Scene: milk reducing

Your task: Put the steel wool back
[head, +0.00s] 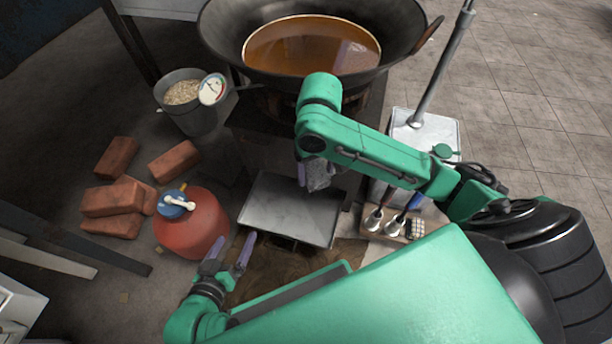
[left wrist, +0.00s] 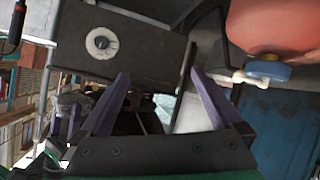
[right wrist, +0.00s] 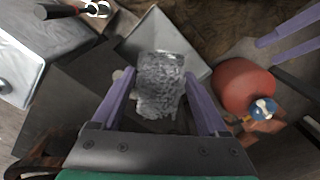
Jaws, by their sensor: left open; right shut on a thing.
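The steel wool (head: 319,177) is a grey, crinkled pad. My right gripper (head: 315,170) is shut on it and holds it over the back right part of a grey metal plate (head: 285,212). The right wrist view shows the steel wool (right wrist: 160,85) between the two purple fingers, with the plate (right wrist: 150,35) beyond it. My left gripper (head: 228,252) is open and empty near the front left edge of the plate. The left wrist view shows its fingers (left wrist: 160,90) apart, facing a dark box with a white dial (left wrist: 100,42).
A large wok (head: 310,45) of brown liquid stands behind. A red tank (head: 190,225), several bricks (head: 115,197) and a bucket (head: 185,95) are on the left. Brushes (head: 373,220) and a small checkered item (head: 415,228) lie at right, beside a white box (head: 425,135).

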